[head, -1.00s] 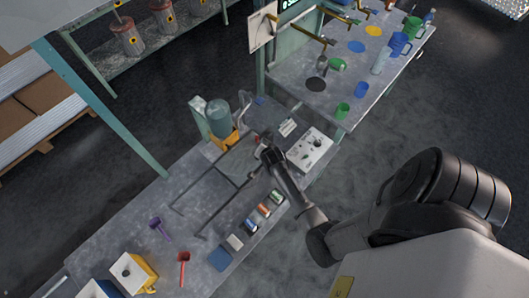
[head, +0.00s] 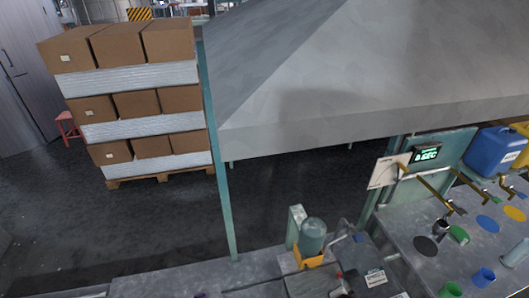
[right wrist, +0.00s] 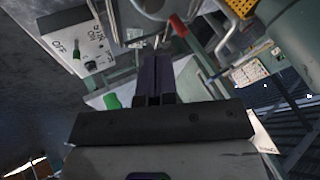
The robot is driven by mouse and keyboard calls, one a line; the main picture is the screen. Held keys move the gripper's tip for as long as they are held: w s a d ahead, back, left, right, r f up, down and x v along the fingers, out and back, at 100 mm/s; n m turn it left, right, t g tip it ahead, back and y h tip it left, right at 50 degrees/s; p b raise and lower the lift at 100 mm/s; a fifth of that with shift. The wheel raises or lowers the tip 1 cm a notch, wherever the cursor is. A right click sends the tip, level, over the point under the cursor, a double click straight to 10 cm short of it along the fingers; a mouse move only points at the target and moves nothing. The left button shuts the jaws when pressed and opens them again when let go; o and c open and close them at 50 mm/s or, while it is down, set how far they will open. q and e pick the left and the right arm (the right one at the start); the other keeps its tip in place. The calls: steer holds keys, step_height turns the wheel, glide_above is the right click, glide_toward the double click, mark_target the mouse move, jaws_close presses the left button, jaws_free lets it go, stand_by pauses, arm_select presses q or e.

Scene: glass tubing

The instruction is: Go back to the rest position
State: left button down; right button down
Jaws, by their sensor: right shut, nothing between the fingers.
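My right gripper (right wrist: 158,80) shows in the right wrist view, its two dark fingers together with nothing between them. It points over the bench equipment, near a white switch box (right wrist: 85,48) marked ON and OFF at the left. In the head view my right arm is not clearly seen; only a small dark part near the bottom edge could be it, and I cannot tell. My left gripper is in neither view.
The head view shows a bench with a green pump-like device (head: 312,238), a second table with cups (head: 483,278) and taps, a large grey hood (head: 330,80), and stacked cartons (head: 168,42) on a pallet. Dark floor (head: 120,225) lies open between them.

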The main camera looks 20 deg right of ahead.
steer(key=s+a+r+n+y+p, duration=0.1)
steer(key=a+r+n, duration=0.35)
steer(key=r, duration=0.25)
steer(key=s+a+r+n+y, duration=0.1)
steer(key=a+r+n+y, duration=0.1)
steer(key=a+r+n, duration=0.35)
steer(key=a+r+n+y+p, duration=0.1)
steer(key=a+r+n, duration=0.1)
steer(key=r+n, duration=0.45)
steer(key=s+a+n+g+p, duration=0.1)
steer(key=s+a, duration=0.2)
steer(key=s, duration=0.5)
steer(key=s+a+r+n+y+p, duration=0.1)
steer(key=s+a, duration=0.3)
steer(key=s, duration=0.4)
steer(key=shift+s+a+n+g, duration=0.2)
steer(key=shift+n+g, duration=0.15)
steer(key=shift+g, duration=0.05)
